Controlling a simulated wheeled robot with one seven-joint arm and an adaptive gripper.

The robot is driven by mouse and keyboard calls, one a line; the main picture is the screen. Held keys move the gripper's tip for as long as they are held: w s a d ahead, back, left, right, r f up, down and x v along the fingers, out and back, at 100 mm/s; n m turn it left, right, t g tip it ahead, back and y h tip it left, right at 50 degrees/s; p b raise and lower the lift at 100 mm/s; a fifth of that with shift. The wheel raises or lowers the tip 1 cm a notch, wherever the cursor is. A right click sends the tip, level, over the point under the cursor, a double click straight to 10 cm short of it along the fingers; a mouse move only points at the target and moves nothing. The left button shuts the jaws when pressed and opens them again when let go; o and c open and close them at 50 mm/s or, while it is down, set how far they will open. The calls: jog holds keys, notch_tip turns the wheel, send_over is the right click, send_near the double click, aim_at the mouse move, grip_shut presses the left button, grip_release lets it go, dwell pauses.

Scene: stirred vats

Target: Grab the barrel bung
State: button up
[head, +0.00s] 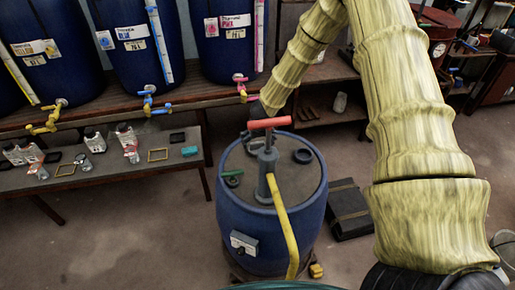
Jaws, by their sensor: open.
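A blue barrel (262,235) stands in the middle of the head view with a dark, flat lid. A black round piece (302,156) on the right of the lid looks like the bung, but I cannot be sure. A small green and dark round piece (232,176) lies at the lid's left edge. My gripper (254,143) is the dark shape at the end of my arm, over the far side of the lid and behind the red-handled pump. It is open. Its fingertips are mostly hidden by the pump, and I cannot tell what lies between them.
The pump's red handle (269,123) and grey shaft rise from the lid. A yellow hose (284,225) runs down the front. Large blue vats (135,45) with taps stand on a shelf behind. A low bench (110,179) with small items is at left. Floor at lower left is clear.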

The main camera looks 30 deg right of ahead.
aim_at(257, 143)
jog(key=shift+p+x, duration=0.35)
jog(key=shift+x, duration=1.25)
jog(key=shift+s, duration=0.1)
jog(key=c, duration=1.2)
